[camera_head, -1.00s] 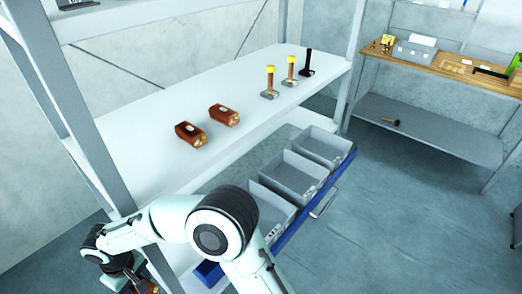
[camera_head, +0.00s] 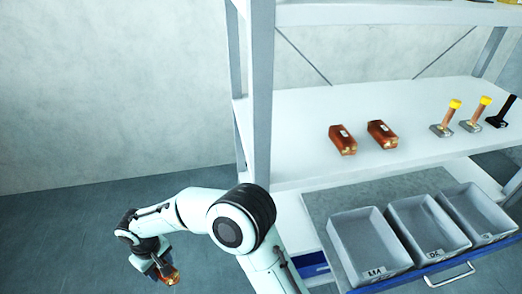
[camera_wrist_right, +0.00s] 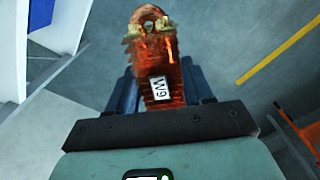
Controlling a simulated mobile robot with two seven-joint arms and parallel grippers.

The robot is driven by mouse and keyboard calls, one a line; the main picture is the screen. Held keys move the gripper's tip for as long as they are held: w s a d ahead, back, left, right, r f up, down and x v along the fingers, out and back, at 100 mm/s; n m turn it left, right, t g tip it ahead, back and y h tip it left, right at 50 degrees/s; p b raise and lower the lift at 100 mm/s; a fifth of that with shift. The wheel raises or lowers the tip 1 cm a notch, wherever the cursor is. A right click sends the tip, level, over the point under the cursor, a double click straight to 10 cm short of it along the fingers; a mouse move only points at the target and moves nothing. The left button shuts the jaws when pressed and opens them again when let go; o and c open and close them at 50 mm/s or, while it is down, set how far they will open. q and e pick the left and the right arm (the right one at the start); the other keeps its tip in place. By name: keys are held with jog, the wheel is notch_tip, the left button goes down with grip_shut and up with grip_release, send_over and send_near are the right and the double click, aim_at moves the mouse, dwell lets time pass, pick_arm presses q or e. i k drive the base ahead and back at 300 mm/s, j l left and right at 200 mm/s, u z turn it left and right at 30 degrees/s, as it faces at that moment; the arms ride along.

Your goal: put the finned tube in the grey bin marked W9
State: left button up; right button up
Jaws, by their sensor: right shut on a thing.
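The finned tube (camera_wrist_right: 150,52) is copper-coloured and ribbed, with brass-like end fittings and a white tag reading W9. My right gripper (camera_wrist_right: 160,82) is shut on it, one dark finger on each side. In the head view the tube (camera_head: 170,275) hangs in my right gripper (camera_head: 160,266) at the lower left, over the floor and clear of the shelf. Three grey bins stand in a row in a pulled-out drawer: left (camera_head: 352,222), middle (camera_head: 425,203) and right (camera_head: 475,193). Tags show on their fronts, too small to read surely. My left gripper is not in view.
Two similar copper blocks (camera_head: 343,141) (camera_head: 382,135) lie on the white shelf (camera_head: 310,110), left of several upright tools. A grey shelf post (camera_head: 263,90) stands between my gripper and the bins. The drawer has a blue front and a handle (camera_head: 452,277). Floor at left is free.

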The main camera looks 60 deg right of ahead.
aim_at(468, 219)
jog(key=k+l+u, duration=0.15)
jog(key=u, duration=0.35)
jog(key=k+u, duration=0.2)
jog(key=u, duration=0.3)
jog(key=k, duration=1.2)
jog(key=k+z, duration=0.1)
jog(key=k, duration=1.1)
jog(key=k+l, duration=0.2)
jog(key=k, duration=1)
jog(key=l+z, duration=0.15)
jog(key=z, duration=1.15)
jog(key=i+z, duration=0.1)
jog(key=i, duration=0.75)
